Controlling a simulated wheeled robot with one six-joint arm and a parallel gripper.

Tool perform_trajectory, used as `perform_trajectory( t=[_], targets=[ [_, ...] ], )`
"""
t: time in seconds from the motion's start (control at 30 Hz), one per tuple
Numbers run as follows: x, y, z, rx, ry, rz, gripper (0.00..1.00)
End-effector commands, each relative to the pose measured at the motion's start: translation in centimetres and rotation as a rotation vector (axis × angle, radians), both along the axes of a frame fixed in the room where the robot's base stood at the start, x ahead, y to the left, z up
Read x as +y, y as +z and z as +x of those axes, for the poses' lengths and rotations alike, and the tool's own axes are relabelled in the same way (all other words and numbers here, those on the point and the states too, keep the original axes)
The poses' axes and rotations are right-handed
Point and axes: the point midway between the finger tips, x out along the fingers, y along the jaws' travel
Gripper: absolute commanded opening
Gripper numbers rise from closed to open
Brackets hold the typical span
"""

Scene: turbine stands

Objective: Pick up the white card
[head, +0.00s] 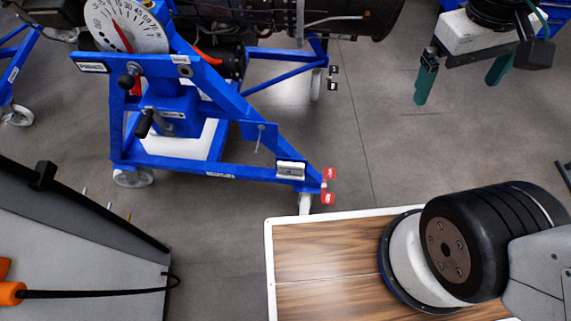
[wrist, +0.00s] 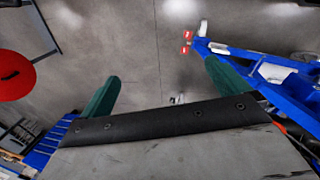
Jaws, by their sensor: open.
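My gripper (head: 457,90) is at the upper right of the head view, its two green fingers spread wide with nothing between them. In the wrist view my gripper (wrist: 162,70) is open over bare floor. A small white piece, possibly the white card (head: 290,169), is at the low front end of the blue turbine stand. A pale patch on the blue beam, perhaps the same piece, shows right of the fingers in the wrist view (wrist: 270,71). I cannot tell for sure that it is the card. My gripper is apart from it, to its upper right in the head view.
The blue turbine stand (head: 215,168) has a round dial and red tags (head: 328,198) at its front foot. A dark engine (head: 345,18) lies behind. A red round object (wrist: 12,75) is at the wrist view's left. Grey floor (head: 400,140) between is clear.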

Motion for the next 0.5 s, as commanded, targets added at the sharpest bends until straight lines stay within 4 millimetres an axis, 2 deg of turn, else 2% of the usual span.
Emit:
perform_trajectory(
  t=[0.27,0.5],
  targets=[
    [-0.5,-4.9,6.7,0.213,0.318,-0.355,1.00],
    [1.8,-10.3,13.0,0.323,0.657,-0.644,1.00]
  ],
)
